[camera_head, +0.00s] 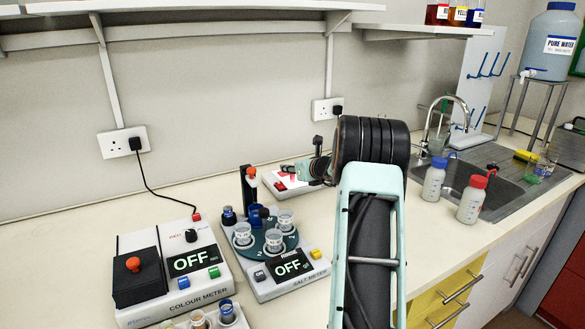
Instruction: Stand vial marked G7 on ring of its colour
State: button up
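No label reading G7 is legible, and I cannot pick out a coloured ring for certain. Small vials stand in a pale rack (240,321) at the bottom edge, cut off by the frame: one with a blue cap (226,308) and one with orange-brown contents (198,321). My gripper (312,165) is at the far end of my arm, above the back of the bench near a white device with red marks (279,183). It is small and partly hidden by my wrist, so its fingers are unclear.
The colour meter (215,292), reading OFF, stands at left with a black cord to the wall. The salt meter, also OFF, carries several clear cups on a turntable. Two wash bottles (434,182) (472,200) stand by the sink (480,180). The bench's back left is clear.

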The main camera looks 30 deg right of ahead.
jog(key=shift+r, duration=0.15)
jog(key=shift+s+r, duration=0.1)
jog(key=shift+s, duration=0.05)
jog(key=v, duration=1.1)
jog(key=shift+s, duration=0.35)
